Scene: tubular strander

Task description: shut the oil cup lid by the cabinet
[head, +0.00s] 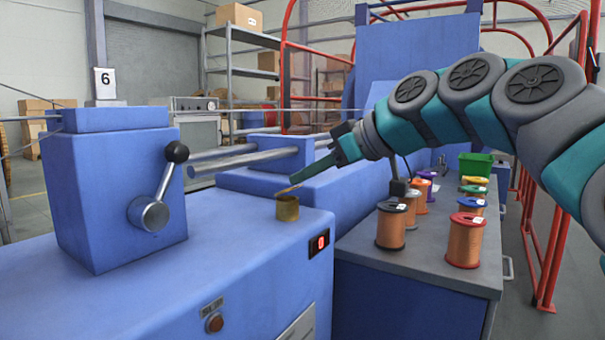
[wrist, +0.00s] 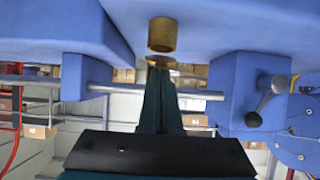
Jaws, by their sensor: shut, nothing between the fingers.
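The brass oil cup (head: 287,209) stands upright on the blue cabinet top, near its right back corner. Its thin lid (head: 289,189) is open, tilted up above the rim. My gripper (head: 313,171) comes in from the right, its shut fingers pointing down and left, with the tips close to the lid's raised end. In the wrist view the cup (wrist: 162,35) is at the top and the lid (wrist: 160,61) shows just beyond my fingertips (wrist: 159,68). I cannot tell whether the tips touch the lid. Nothing is held.
A blue block with a lever handle (head: 163,188) stands to the left of the cup. A grey bench (head: 425,262) with several wire spools and a green bin (head: 475,164) is to the right. A blue machine housing (head: 250,184) and metal bars lie behind. The cabinet top in front is clear.

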